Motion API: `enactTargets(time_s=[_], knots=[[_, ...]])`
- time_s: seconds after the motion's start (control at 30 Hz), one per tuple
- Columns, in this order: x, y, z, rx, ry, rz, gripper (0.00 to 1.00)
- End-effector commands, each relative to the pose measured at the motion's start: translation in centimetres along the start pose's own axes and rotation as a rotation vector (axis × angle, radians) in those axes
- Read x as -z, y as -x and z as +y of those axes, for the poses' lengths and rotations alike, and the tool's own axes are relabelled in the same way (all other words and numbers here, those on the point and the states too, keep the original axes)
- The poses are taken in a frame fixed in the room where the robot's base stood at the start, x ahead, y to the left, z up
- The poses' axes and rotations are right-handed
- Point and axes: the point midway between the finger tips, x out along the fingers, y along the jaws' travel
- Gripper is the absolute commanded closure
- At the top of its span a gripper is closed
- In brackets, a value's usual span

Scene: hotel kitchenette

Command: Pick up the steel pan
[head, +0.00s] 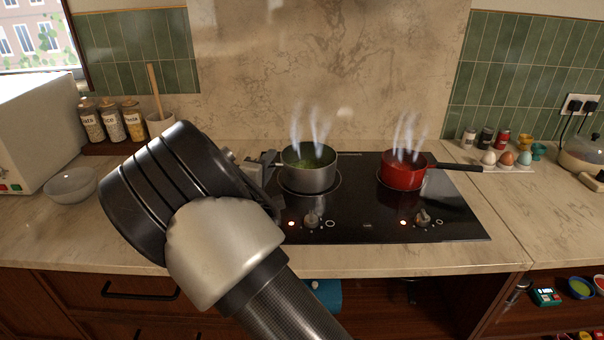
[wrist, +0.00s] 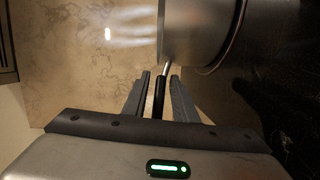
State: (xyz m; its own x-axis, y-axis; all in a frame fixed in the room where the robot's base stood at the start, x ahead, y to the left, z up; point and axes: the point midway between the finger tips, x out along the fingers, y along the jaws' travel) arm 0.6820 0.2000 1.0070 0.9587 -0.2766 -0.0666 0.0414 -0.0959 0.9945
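The steel pan (head: 309,174) stands on the left burner of the black hob, with green contents and steam rising. In the wrist view the steel pan (wrist: 190,32) fills the upper middle, its side close beyond my fingertips. Its handle (wrist: 159,98), black with a bright metal neck, points back toward my gripper (wrist: 160,78). My two fingers stand on either side of the handle, with a narrow gap showing at each side, so the gripper looks open around it. In the head view my gripper (head: 266,162) is at the pan's left, and my wrist hides most of the handle.
A steaming red pan (head: 402,174) sits on the right burner, its black handle pointing right toward an egg holder (head: 505,165). The hob (head: 360,228) has knobs along its front. A glass bowl (head: 71,186) and jars (head: 112,122) stand left. The counter's left front is clear.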

Motion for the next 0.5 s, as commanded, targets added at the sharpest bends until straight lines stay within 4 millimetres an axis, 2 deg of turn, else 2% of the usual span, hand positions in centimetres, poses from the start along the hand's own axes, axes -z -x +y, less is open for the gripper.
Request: enactTargets(time_s=[0.03, 0.13, 0.5], knots=[[0.01, 0.02, 0.0, 0.0, 0.0, 0.0, 0.84], [0.01, 0.03, 0.01, 0.0, 0.0, 0.0, 1.0], [0.01, 0.04, 0.01, 0.0, 0.0, 0.0, 1.0]])
